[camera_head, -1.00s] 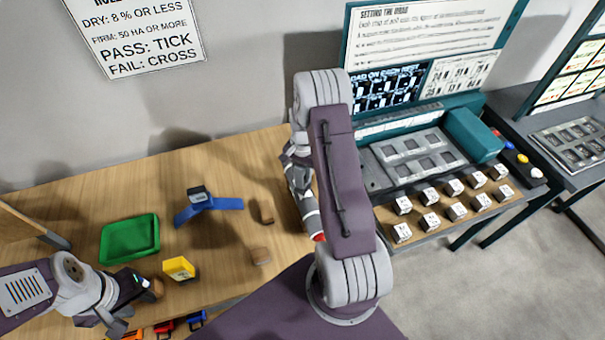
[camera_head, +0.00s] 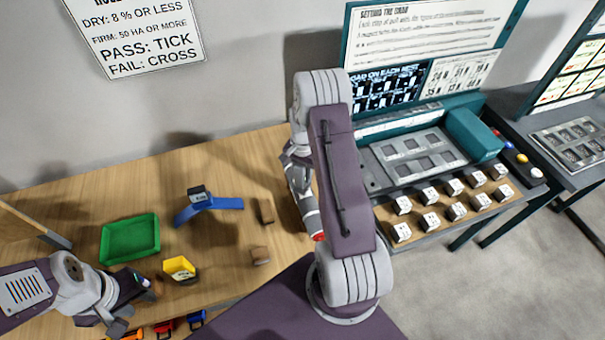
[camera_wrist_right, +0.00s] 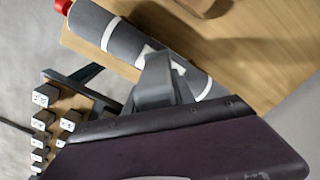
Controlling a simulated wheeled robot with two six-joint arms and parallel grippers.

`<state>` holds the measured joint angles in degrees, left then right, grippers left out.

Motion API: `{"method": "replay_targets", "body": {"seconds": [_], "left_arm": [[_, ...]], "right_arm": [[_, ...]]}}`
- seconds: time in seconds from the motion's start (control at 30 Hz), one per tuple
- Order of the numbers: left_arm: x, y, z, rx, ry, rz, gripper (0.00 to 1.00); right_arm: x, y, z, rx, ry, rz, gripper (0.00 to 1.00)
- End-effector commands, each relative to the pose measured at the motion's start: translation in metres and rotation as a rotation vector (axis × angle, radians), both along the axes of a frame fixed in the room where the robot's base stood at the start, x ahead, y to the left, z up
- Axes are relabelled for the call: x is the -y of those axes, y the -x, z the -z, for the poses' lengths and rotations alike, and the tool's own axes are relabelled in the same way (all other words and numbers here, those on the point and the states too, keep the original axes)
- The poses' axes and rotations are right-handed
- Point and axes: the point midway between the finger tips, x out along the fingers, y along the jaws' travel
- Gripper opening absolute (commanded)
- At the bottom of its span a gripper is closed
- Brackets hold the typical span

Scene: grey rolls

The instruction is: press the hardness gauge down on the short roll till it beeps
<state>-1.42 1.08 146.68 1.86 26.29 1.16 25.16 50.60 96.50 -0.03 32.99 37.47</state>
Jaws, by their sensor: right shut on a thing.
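A grey roll (camera_head: 308,212) with white bands and a red end lies at the table's right side in the head view. It also shows in the right wrist view (camera_wrist_right: 125,45). My right gripper (camera_wrist_right: 160,75) is shut on this roll near its middle; its fingertips are partly hidden. My left gripper (camera_head: 128,305) is low at the left, beside a small brown piece (camera_head: 155,290); its fingers are too small to read. A blue stand (camera_head: 215,204) bears a small dark device (camera_head: 197,193). I cannot tell which thing is the hardness gauge or which roll is the short one.
A green tray (camera_head: 130,240), a yellow object (camera_head: 178,266) and two brown pieces, one farther back (camera_head: 267,211) and one nearer (camera_head: 260,255), are on the wooden table (camera_head: 150,187). A teal station with several white cubes (camera_head: 430,221) stands at the right.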

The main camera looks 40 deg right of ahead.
Motion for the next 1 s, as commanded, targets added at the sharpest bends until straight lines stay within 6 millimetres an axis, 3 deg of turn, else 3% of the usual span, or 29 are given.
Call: {"method": "replay_targets", "body": {"seconds": [0.63,1.0], "left_arm": [[0.0,0.0,-0.054,0.0,0.0,0.0,0.36],[0.0,0.0,-0.053,0.0,0.0,0.0,0.36]], "right_arm": [[0.0,-0.001,-0.068,0.002,0.001,0.0,0.0],[0.0,-0.001,-0.068,0.002,0.001,0.0,0.0]]}}
